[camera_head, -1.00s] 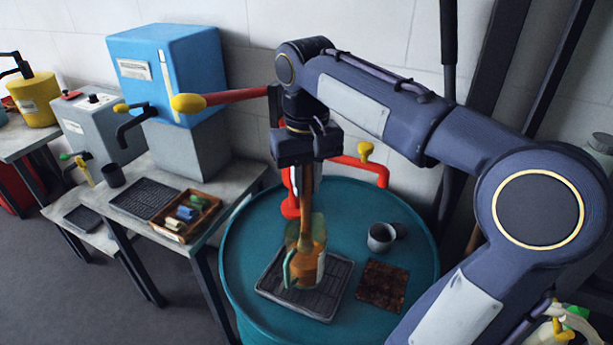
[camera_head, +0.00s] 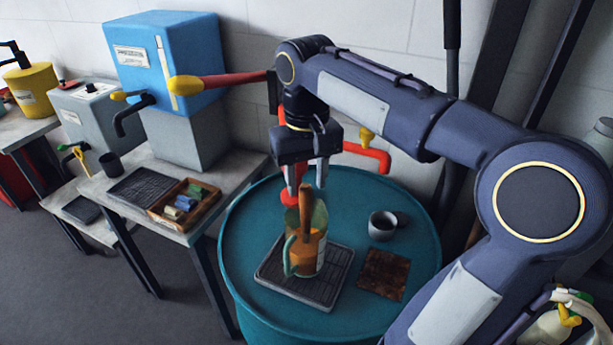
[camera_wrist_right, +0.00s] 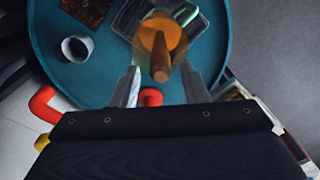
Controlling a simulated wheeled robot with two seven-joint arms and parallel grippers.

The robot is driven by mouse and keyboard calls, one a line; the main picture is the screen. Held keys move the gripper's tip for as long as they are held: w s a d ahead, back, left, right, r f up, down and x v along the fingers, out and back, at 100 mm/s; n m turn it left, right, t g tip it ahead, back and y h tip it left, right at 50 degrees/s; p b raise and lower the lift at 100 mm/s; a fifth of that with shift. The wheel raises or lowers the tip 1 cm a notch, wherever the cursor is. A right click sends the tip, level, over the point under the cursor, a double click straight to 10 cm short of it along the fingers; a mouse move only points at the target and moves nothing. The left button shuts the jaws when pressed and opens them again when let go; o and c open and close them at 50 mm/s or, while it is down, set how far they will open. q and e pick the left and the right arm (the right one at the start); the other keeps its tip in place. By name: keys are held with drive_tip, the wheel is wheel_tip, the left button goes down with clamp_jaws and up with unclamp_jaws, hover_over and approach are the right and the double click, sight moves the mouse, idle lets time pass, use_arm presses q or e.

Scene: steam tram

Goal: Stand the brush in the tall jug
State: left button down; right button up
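The tall jug (camera_head: 318,252) is greenish and see-through, with a handle on its left side. It stands upright on a dark drip tray (camera_head: 335,283) on a round teal drum top. The brush (camera_head: 304,205) is in the jug, its wooden handle sticking up past the rim and its orange-brown lower part showing through the wall. My right gripper (camera_head: 306,178) is open and empty, just above the handle. The right wrist view shows the brush handle (camera_wrist_right: 160,68) apart from both spread fingers (camera_wrist_right: 161,88). My left gripper is not in view.
A grey mug (camera_head: 381,227) and a rusty brown plate (camera_head: 382,274) sit to the right on the drum (camera_head: 240,232). A red pipe (camera_head: 368,155) with a yellow tap runs behind. A bench at left holds a wooden tray (camera_head: 160,219) and a blue-topped machine (camera_head: 165,60).

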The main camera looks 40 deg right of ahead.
wheel_tip(320, 180, up, 8)
drive_tip(key=shift+f+p, duration=0.1)
drive_tip(key=shift+p, duration=0.5)
drive_tip(key=shift+s, duration=0.1)
idle(0.8)
drive_tip(key=s+a+f+t+y, duration=0.1)
drive_tip(key=s+a+f+t, duration=0.1)
drive_tip(key=f, duration=0.4)
drive_tip(key=s+a+f+n+t+y, duration=0.1)
drive_tip(key=s+a+f, duration=0.3)
drive_tip(key=s+f, duration=0.2)
drive_tip(key=s+a+f+n+t+y, duration=0.1)
drive_tip(key=s+a+f+t, duration=0.1)
drive_tip(key=s+a+f, duration=0.2)
wheel_tip(320, 180, down, 3)
drive_tip(key=shift+s+r+t+y, duration=0.1)
drive_tip(key=shift+s+t+y, duration=0.2)
drive_tip(key=shift+s+y, duration=0.1)
drive_tip(key=shift+a, duration=0.1)
